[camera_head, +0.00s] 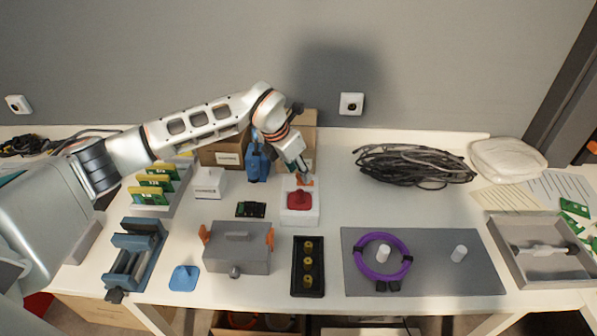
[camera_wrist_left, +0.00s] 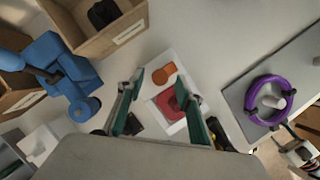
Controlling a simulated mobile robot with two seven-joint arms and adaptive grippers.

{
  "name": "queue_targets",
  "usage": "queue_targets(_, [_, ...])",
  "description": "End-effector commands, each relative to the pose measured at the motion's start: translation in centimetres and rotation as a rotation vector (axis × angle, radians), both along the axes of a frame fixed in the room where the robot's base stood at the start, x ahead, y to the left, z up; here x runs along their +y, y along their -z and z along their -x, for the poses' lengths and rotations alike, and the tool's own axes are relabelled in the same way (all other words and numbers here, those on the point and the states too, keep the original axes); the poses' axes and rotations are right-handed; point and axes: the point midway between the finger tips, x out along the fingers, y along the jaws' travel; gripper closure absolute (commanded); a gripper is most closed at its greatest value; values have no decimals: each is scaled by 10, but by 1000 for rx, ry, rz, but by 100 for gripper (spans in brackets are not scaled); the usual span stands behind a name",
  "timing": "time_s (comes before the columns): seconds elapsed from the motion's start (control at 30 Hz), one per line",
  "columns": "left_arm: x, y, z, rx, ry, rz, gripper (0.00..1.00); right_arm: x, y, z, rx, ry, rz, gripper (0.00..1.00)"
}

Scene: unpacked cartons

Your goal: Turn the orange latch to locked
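A white block (camera_head: 300,217) stands near the middle of the table with a red piece (camera_head: 299,200) on top. An orange piece (camera_head: 306,181) sits at its back; in the left wrist view it is a rounded orange knob (camera_wrist_left: 165,74) behind the red piece (camera_wrist_left: 171,103). I cannot read its locked or unlocked marking. My left gripper (camera_head: 303,174) is above the block's back edge; in the left wrist view its fingers (camera_wrist_left: 162,84) are apart on either side of the knob, with nothing held. What looks like part of my right arm (camera_wrist_left: 298,150) shows there; its fingers are unclear.
A grey box (camera_head: 236,262) with orange side latches (camera_head: 270,238) stands in front. A blue object (camera_head: 257,162) and cartons (camera_head: 224,152) are behind left. A black tray (camera_head: 308,268) is in front. A purple ring (camera_head: 383,257) lies on a grey mat (camera_head: 440,281) at right.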

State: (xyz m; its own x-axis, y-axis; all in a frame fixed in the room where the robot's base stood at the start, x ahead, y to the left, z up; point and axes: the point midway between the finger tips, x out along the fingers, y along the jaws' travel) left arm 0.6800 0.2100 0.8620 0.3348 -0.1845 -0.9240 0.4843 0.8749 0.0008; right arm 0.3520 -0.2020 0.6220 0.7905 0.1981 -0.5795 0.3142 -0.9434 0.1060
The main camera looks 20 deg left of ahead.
Motion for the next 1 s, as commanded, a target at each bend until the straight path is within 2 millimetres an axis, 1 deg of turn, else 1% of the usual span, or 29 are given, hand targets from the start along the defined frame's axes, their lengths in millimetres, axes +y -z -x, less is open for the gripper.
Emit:
queue_targets(0.1, [-1, 6, -2, 1, -1, 0, 64, 0, 1, 0, 1, 0, 0, 60])
queue_targets(0.37, [-2, 6, -2, 0, 0, 0, 64, 0, 1, 0, 1, 0, 0, 60])
queue_targets(0.4, [-2, 6, -2, 0, 0, 0, 75, 0, 1, 0, 0, 0, 0, 60])
queue_targets(0.47, [-2, 6, -2, 0, 0, 0, 90, 0, 1, 0, 1, 0, 0, 60])
queue_targets(0.5, [-2, 6, -2, 0, 0, 0, 100, 0, 1, 0, 1, 0, 0, 60])
queue_targets(0.77, [-1, 6, -2, 0, 6, 1, 100, 0, 1, 0, 0, 0, 0, 60])
queue_targets(1.0, [0, 5, -3, -1, 80, 1, 100, 0, -1, -1, -1, 0, 1, 60])
